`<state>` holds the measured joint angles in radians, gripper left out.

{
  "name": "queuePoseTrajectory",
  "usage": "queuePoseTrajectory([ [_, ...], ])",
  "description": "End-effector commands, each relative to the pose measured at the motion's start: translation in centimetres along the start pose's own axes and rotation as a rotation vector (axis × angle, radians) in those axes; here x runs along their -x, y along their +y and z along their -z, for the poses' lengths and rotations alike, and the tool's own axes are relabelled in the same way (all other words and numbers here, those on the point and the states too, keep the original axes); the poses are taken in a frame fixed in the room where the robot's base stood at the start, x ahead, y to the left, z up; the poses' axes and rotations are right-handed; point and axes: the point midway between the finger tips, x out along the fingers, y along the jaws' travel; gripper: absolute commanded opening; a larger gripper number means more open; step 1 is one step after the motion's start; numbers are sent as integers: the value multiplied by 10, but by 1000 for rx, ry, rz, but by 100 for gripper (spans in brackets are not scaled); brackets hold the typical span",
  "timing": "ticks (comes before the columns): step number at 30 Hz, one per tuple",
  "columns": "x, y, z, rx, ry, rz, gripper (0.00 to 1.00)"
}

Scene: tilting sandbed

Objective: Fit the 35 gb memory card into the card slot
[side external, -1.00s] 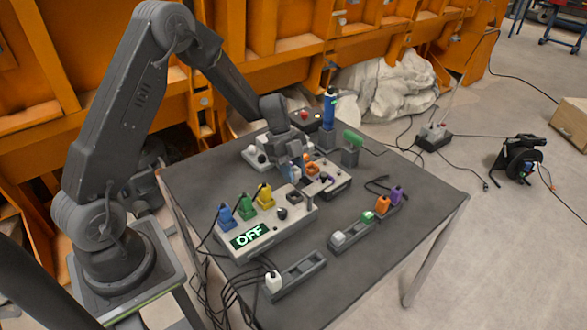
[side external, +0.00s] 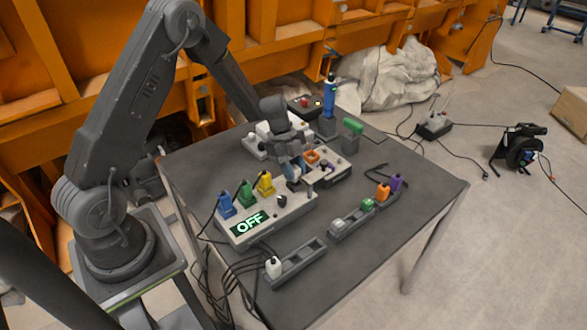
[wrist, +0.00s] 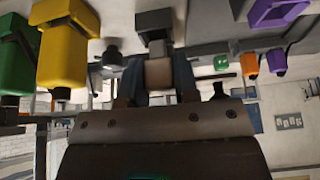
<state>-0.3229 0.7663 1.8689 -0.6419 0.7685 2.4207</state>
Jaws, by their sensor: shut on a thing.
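My gripper (side external: 292,176) points down over the right end of the pale panel unit (side external: 290,213). In the wrist view my gripper (wrist: 159,82) has a bluish finger on either side of a small pale block (wrist: 158,72) and is shut on it. No label is readable on the block, so I cannot confirm it is the 35 gb memory card. A dark socket-like part (wrist: 155,20) is in line with the block in the wrist view. I cannot tell whether they touch. No card slot can be picked out clearly; the fingers hide part of the panel.
Blue (side external: 226,205), green (side external: 245,194) and yellow (side external: 265,184) plugs stand on the panel unit, left of my gripper. A blue bottle (side external: 329,100) stands behind. The front right of the table (side external: 410,225) is clear.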

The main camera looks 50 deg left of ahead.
Motion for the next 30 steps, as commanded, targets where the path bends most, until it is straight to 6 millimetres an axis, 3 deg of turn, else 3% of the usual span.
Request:
queuePoseTrajectory([
  [30, -12, 0, -6, 1, 0, 1, 2],
])
